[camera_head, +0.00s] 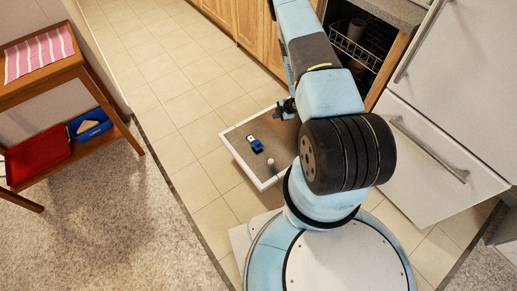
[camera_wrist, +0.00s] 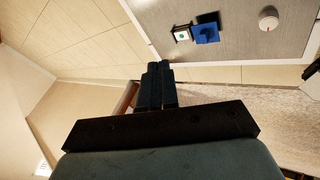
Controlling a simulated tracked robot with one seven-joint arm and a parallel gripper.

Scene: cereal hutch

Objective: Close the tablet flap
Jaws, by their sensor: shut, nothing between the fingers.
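The dishwasher door (camera_head: 240,152) lies folded down, a grey panel with a white border. On it is a small blue flap (camera_head: 257,146), also in the wrist view (camera_wrist: 207,34). Next to it, a white tablet with a small green mark (camera_wrist: 182,35) shows uncovered in a dark-framed compartment, so the flap appears open. The tablet also shows in the head view (camera_head: 250,138). My gripper (camera_wrist: 158,70) is shut and empty. In the wrist view its fingertips are below and left of the flap, apart from it.
A round white cap (camera_wrist: 268,18) sits on the door panel right of the flap. The dishwasher rack (camera_head: 357,47) is behind my arm. White drawers (camera_head: 435,150) stand at right. A wooden side table (camera_head: 60,85) is at left. The tiled floor left of the door is clear.

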